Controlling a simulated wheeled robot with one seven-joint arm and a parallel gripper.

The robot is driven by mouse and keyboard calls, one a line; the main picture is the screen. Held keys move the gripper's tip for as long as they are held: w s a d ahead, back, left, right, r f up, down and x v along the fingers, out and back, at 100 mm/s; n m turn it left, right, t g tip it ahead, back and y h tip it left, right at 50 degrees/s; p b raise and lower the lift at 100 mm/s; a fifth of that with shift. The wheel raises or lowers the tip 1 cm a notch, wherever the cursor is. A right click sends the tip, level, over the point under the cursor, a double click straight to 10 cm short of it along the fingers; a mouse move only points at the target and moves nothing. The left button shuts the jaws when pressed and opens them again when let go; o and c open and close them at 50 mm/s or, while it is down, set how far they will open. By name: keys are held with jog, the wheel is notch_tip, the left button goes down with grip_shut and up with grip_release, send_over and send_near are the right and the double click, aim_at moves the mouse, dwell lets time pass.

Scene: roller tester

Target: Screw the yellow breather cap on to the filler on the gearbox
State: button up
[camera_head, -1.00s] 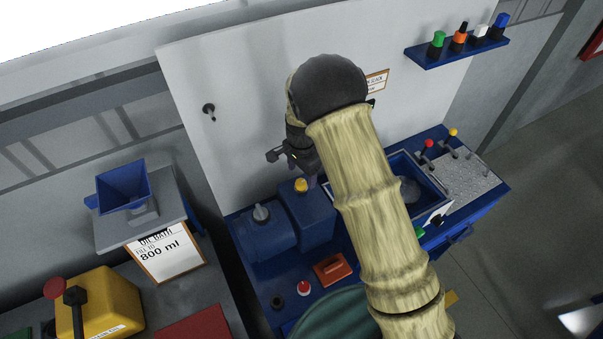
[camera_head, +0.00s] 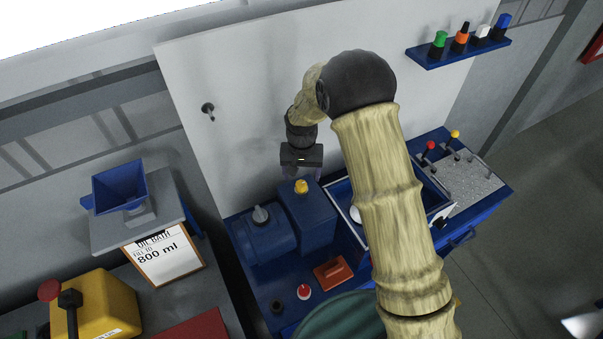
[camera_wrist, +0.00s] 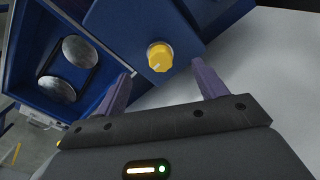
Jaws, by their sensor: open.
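The yellow breather cap (camera_head: 301,186) sits on top of the blue gearbox (camera_head: 308,214), where the filler would be; the filler itself is hidden beneath it. In the wrist view the cap (camera_wrist: 160,57) shows from above, a ribbed knob with a pale mark, on the gearbox's blue top. My gripper (camera_head: 302,173) is above and just behind the cap, pointing down. In the wrist view its two purple fingers (camera_wrist: 160,88) are spread wide, with nothing between them. The cap lies ahead of the fingertips, apart from them. I cannot tell how tightly the cap is seated.
A blue motor (camera_head: 262,234) stands left of the gearbox. The blue tank (camera_wrist: 37,62) with two rollers is beside it, partly behind my arm. An orange block (camera_head: 333,271) and a red button (camera_head: 304,291) are in front. The white back panel (camera_head: 250,110) rises close behind my gripper.

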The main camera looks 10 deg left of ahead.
aim_at(301, 183)
jog(key=n, duration=0.6)
jog(key=shift+f+b, duration=1.3)
jog(key=shift+f, duration=0.5)
